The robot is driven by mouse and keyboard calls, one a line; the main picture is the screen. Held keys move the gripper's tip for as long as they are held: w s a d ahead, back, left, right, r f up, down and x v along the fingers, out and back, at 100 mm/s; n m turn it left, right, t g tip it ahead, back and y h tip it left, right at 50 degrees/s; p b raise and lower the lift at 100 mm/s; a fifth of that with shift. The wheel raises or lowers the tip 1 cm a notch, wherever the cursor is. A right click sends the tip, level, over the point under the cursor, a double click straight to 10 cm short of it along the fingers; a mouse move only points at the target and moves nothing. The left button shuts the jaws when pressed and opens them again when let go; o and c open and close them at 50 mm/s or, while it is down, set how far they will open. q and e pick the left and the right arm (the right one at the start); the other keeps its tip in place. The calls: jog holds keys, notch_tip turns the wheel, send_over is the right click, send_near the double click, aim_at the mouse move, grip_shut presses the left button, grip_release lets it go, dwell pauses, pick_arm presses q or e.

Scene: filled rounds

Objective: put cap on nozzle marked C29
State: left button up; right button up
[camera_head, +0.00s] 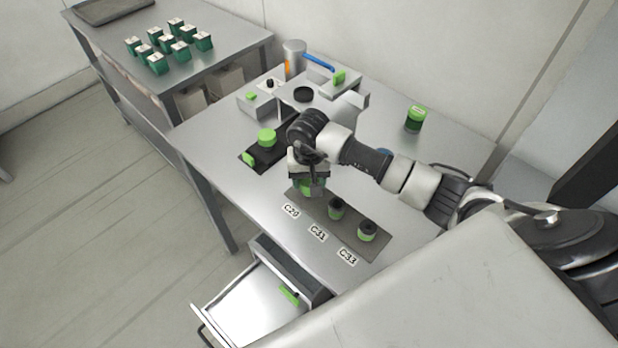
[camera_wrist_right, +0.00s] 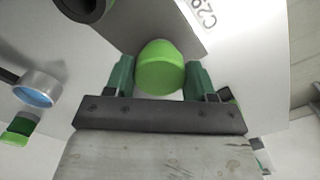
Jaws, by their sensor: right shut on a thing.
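My right gripper (camera_head: 311,188) is over the end of the dark strip (camera_head: 350,238) beside the label C29 (camera_head: 291,210). In the right wrist view its green fingers are shut on a bright green cap (camera_wrist_right: 160,68), with the label (camera_wrist_right: 209,12) just behind. The nozzle at C29 is hidden by the gripper and cap, so I cannot tell whether the cap touches it. My left gripper is not in view.
A black tray (camera_head: 247,151) with green pieces lies left of the gripper. Grey fixtures (camera_head: 347,98), a metal cylinder (camera_head: 294,58) and a green-lidded jar (camera_head: 415,119) stand behind. An open drawer (camera_head: 246,305) juts out at the front. A side table holds several green boxes (camera_head: 158,64).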

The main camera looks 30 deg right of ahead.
jog(key=shift+f+b, duration=0.25)
jog(key=shift+b, duration=0.1)
jog(key=o, duration=1.3)
jog(key=shift+r+p, duration=1.7)
jog(key=shift+r, duration=1.85)
